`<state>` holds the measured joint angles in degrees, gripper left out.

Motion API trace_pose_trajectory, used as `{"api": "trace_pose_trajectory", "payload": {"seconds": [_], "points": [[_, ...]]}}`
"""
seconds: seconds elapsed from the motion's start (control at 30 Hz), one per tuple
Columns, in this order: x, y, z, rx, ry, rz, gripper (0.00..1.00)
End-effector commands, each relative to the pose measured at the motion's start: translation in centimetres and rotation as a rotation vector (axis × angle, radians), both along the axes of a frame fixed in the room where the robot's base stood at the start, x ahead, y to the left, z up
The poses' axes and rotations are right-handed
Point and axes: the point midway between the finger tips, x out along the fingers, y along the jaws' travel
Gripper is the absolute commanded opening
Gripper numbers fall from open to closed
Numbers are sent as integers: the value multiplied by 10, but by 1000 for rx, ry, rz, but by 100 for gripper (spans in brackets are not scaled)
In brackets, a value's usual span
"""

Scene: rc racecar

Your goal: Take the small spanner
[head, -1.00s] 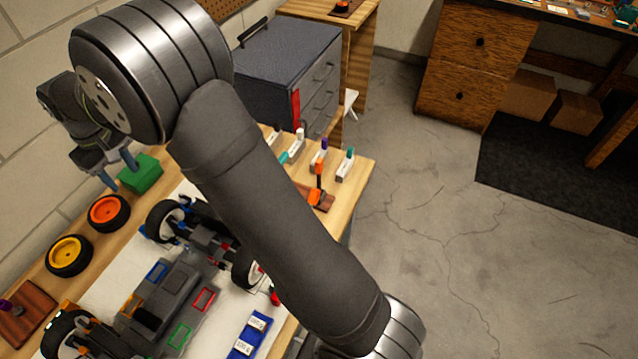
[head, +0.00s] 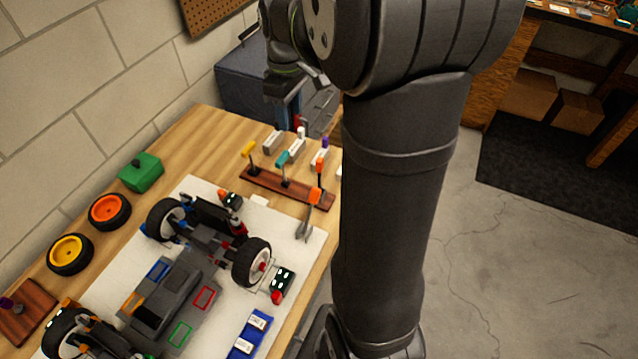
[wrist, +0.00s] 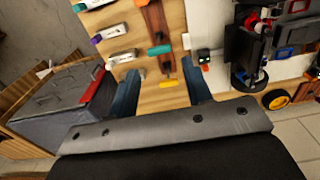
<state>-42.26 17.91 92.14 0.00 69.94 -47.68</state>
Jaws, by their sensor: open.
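The brown rack holds tools with a yellow handle (head: 249,150), a teal handle (head: 283,158) and an orange handle (head: 320,164). My gripper (wrist: 161,90) is open and empty, with the yellow handle (wrist: 168,83) and teal handle (wrist: 159,50) between and beyond its fingers in the wrist view.
Several small labelled blocks (head: 272,142) stand behind the rack. A grey drawer cabinet (wrist: 68,105) is close to the left of my gripper in the wrist view. The racecar chassis (head: 205,245) lies on the white mat (head: 305,262). A green box (head: 141,172) and loose wheels stand at left.

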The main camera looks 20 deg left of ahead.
Motion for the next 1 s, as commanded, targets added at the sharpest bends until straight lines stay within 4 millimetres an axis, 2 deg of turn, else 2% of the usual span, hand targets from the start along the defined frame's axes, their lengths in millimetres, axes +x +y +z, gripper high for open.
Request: {"api": "trace_pose_trajectory", "payload": {"seconds": [0.03,0.1,0.23,0.37,0.8,1.0], "points": [[5,-20,3,1,-1,-8,45],[9,-37,4,1,-1,-5,45],[11,-54,4,0,0,-1,45],[11,-57,-9,-3,4,2,45],[11,-56,-100,-2,3,1,45],[12,-56,-117,-1,1,1,45]]}}
